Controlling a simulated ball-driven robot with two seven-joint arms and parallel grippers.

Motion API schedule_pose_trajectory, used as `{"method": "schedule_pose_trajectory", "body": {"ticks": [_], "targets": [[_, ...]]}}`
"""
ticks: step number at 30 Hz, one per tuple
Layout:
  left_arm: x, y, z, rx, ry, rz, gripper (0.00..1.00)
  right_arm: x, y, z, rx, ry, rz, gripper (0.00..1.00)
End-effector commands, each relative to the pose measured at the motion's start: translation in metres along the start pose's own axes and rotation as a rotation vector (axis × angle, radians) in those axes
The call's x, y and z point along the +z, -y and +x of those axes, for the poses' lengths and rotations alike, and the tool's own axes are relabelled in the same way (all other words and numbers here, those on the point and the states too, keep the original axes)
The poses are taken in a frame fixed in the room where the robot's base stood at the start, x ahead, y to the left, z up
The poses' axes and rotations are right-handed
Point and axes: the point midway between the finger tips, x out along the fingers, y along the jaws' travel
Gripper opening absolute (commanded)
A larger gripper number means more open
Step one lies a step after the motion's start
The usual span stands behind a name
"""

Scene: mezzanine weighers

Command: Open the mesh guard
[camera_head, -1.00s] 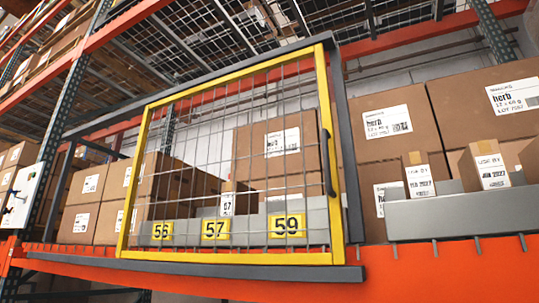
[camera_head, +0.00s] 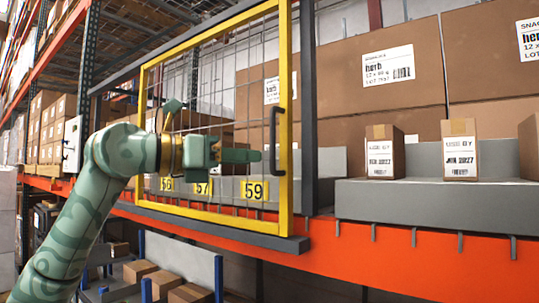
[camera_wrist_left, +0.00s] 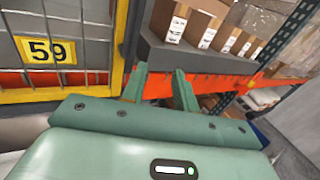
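The mesh guard (camera_head: 284,60) is a yellow frame with grey wire mesh, closed over its bay in the head view. Its black bar handle (camera_head: 277,128) stands upright on the right-hand post. My left gripper (camera_head: 252,156) is in front of the mesh, its fingers pointing right towards the lower part of the handle; I cannot tell whether they touch it. In the left wrist view the gripper (camera_wrist_left: 161,71) has two green fingers apart with nothing visible between them. The guard's yellow post (camera_wrist_left: 118,50) is left of them; the handle is not discernible there. My right gripper is not in view.
Labels such as 59 (camera_head: 255,190) show behind the mesh. A grey ledge (camera_head: 430,205) with small cartons (camera_head: 384,150) is right of the guard. A dark upright (camera_head: 308,110) and an orange beam (camera_head: 370,255) border the bay. Large boxes (camera_head: 385,70) stand behind.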

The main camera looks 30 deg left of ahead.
Motion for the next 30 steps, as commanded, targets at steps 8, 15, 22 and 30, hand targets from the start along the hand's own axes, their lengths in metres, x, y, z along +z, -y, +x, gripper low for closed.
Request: {"method": "schedule_pose_trajectory", "body": {"ticks": [8,15,22,30], "targets": [[0.05,-0.015,-0.062,0.237,0.029,0.077,0.29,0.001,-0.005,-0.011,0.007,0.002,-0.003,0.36],[0.052,-0.025,-0.015,0.233,0.027,0.073,0.29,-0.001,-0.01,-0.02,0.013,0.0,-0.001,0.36],[0.055,-0.039,0.043,0.233,0.027,0.072,0.29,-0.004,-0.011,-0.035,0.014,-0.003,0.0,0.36],[0.056,-0.049,0.083,0.234,0.029,0.073,0.29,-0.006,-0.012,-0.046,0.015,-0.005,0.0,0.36]]}}
